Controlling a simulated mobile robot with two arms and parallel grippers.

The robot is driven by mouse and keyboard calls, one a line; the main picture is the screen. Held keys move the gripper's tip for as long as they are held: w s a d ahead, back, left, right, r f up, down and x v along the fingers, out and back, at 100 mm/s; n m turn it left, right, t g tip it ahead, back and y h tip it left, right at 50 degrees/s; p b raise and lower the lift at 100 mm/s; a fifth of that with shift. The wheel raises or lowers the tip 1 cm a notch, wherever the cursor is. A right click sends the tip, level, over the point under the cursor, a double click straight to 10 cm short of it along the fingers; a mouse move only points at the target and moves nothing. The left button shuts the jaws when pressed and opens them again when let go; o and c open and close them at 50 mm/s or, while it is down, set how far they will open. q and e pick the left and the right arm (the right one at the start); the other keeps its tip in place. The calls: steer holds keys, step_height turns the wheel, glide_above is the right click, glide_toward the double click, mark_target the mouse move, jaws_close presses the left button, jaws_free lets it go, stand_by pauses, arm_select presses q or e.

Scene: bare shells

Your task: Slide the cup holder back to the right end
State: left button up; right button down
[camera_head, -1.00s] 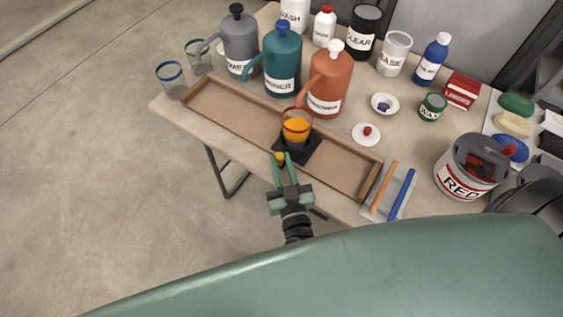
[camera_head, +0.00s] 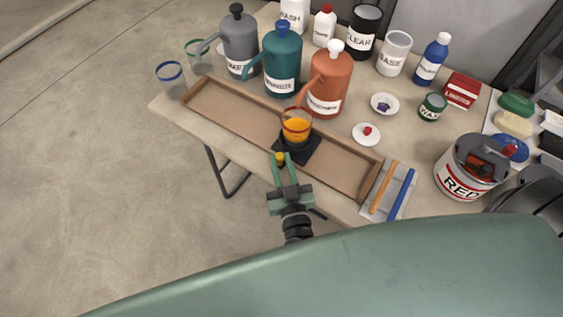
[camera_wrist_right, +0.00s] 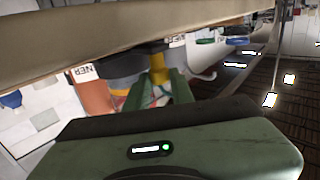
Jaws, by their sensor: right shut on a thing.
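The cup holder (camera_head: 306,155) is a dark, square block in the long wooden tray (camera_head: 236,113), right of the tray's middle. A clear cup with orange contents (camera_head: 297,128) stands in it. A small yellow knob (camera_head: 280,158) is on the holder's near side. My right gripper (camera_head: 282,163) is shut on this knob at the tray's near edge. In the right wrist view the green fingers (camera_wrist_right: 160,88) are on either side of the yellow knob (camera_wrist_right: 157,66). My left gripper is not in view.
Grey, teal and orange jugs (camera_head: 326,85) stand behind the tray. A small white dish with a red piece (camera_head: 366,134) is behind its right part. A pad with orange and blue handled tools (camera_head: 388,190) lies at its right end. The tray floor right of the holder is clear.

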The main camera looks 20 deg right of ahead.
stand_by(0.4)
steer(key=shift+s+d, duration=0.2)
steer(key=shift+s, duration=0.05)
steer(key=s+d+p, duration=0.1)
steer(key=s+d, duration=0.2)
steer(key=s, duration=0.1)
steer(key=s+d+p, duration=0.1)
steer(key=s+d, duration=0.2)
steer(key=s, duration=0.1)
steer(key=s+d+p, duration=0.2)
steer(key=s+d, duration=0.1)
steer(key=s, duration=0.1)
steer(key=shift+s+d+f, duration=0.1)
steer(key=shift+s+d, duration=0.05)
steer(key=shift+d, duration=0.15)
steer(key=c, duration=1.2)
jaws_free()
steer(key=shift+s, duration=0.1)
steer(key=shift+s+d, duration=0.1)
